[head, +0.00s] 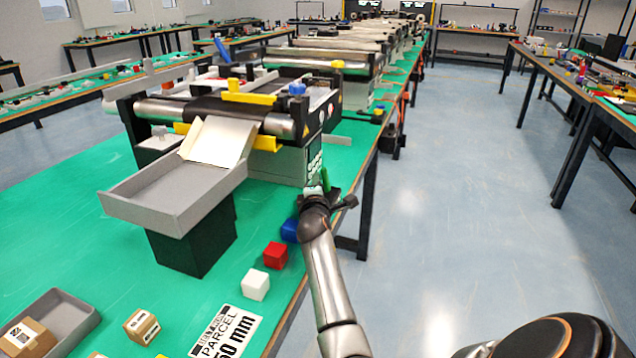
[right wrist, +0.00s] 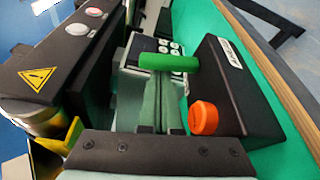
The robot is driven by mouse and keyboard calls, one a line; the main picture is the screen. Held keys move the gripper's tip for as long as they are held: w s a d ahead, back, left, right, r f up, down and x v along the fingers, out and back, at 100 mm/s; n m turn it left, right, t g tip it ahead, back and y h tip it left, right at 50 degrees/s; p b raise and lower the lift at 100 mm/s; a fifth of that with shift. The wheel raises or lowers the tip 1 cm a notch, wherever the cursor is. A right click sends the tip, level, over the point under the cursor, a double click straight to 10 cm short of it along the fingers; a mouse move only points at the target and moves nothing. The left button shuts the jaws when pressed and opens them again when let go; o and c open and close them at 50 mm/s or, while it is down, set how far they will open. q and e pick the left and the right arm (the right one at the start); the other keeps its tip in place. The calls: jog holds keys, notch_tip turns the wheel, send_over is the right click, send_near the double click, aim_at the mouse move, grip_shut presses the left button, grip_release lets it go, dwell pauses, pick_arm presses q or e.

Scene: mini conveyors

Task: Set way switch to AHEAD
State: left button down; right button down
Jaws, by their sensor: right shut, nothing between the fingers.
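The conveyor's side panel with pale round buttons (right wrist: 168,47) shows in the right wrist view. A green bar (right wrist: 168,62) lies across the view just in front of it. A black box (right wrist: 236,88) with a white label and an orange knob (right wrist: 204,118) stands to the right. I cannot read the label or tell which part is the way switch. My right gripper (right wrist: 155,75) is shut and empty, its fingers close to the green bar; contact is unclear. In the head view the right gripper (head: 322,192) is at the conveyor's near right corner, largely hidden by my wrist. My left gripper is not in view.
The conveyor (head: 215,110) has a grey tray (head: 170,205) at its near end. Blue (head: 290,230), red (head: 275,255) and white (head: 255,284) cubes stand near the green table's right edge. A parcel box (head: 142,326) lies at front left. Open floor is to the right.

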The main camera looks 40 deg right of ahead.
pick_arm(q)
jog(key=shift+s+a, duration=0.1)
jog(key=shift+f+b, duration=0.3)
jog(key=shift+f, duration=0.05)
pick_arm(e)
jog(key=shift+s+d+r+m, duration=0.1)
jog(key=shift+s+m, duration=0.1)
jog(key=shift+m, duration=0.5)
pick_arm(q)
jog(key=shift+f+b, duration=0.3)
jog(key=shift+b, duration=0.05)
pick_arm(e)
jog(key=shift+s+d+r+t, duration=0.1)
jog(key=shift+s+d+t, duration=0.05)
jog(key=shift+s+t, duration=0.15)
jog(key=shift+s+d+m+b, duration=0.15)
jog(key=shift+m+b, duration=0.25)
jog(key=shift+m, duration=0.4)
jog(key=shift+s, duration=0.2)
jog(key=shift+s+d+m+t+h+b, duration=0.25)
jog(key=shift+m+h+b, duration=0.25)
jog(key=shift+m+b, duration=0.65)
jog(key=shift+s+r+m, duration=0.15)
jog(key=shift+s+m, duration=0.05)
jog(key=shift+m, duration=0.05)
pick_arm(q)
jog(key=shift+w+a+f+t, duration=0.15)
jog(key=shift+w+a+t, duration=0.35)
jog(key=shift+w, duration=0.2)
